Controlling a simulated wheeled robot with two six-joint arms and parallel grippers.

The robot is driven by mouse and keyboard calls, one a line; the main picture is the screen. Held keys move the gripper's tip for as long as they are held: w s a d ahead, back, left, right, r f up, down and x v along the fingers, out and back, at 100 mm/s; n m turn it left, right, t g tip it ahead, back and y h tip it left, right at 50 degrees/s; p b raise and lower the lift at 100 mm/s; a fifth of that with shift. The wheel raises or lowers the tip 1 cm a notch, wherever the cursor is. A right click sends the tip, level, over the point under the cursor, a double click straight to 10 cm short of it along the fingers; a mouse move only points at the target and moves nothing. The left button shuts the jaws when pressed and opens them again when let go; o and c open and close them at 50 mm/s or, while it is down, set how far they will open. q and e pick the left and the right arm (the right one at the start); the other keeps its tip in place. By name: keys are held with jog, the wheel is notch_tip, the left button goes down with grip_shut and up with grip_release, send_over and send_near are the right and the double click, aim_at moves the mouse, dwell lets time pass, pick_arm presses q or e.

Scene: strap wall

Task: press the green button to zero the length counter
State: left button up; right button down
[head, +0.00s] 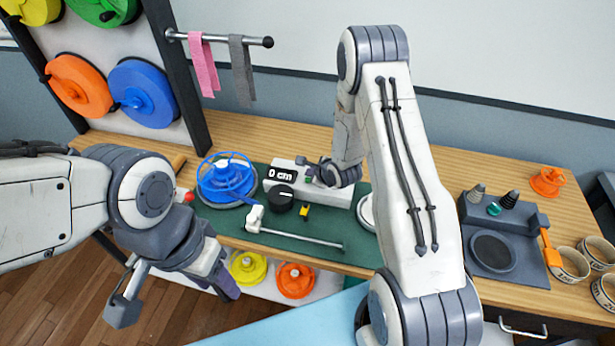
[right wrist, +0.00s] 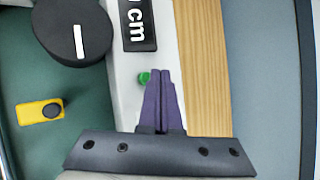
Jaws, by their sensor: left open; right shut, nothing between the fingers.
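The length counter is a white box (head: 331,194) on the green mat, with a black display (head: 283,174) reading "0 cm". The display also shows in part in the right wrist view (right wrist: 138,22). My left gripper (head: 173,300) is open and empty, low at the left, in front of the table edge.
A black knob (head: 280,198) with a white mark and a yellow part (head: 304,211) sit by the counter. A blue reel (head: 226,180) stands left of it. A metal rod (head: 300,237) lies in front.

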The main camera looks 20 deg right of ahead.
jog(key=shift+r, duration=0.1)
notch_tip(320, 180, up, 5)
jog(key=p, duration=0.4)
dwell(0.3)
dwell(0.7)
jog(key=s+a+r+n+g+b, duration=0.2)
jog(key=s+a+r+n+b, duration=0.15)
jog(key=s+a+n, duration=0.35)
jog(key=s+a+r+n+g+b, duration=0.2)
jog(key=s+a+r+n, duration=0.25)
jog(key=a+n, duration=0.4)
jog(key=s+a+r+n+g+b, duration=0.1)
jog(key=s+r+n+g, duration=0.1)
jog(key=s+n, duration=0.6)
jog(key=s+a+r+n+g+b, duration=0.2)
jog(key=s+n, duration=0.7)
jog(key=s, duration=0.7)
jog(key=shift+r+g+b, duration=0.3)
jog(key=shift+r+g, duration=0.1)
jog(key=shift+g, duration=0.2)
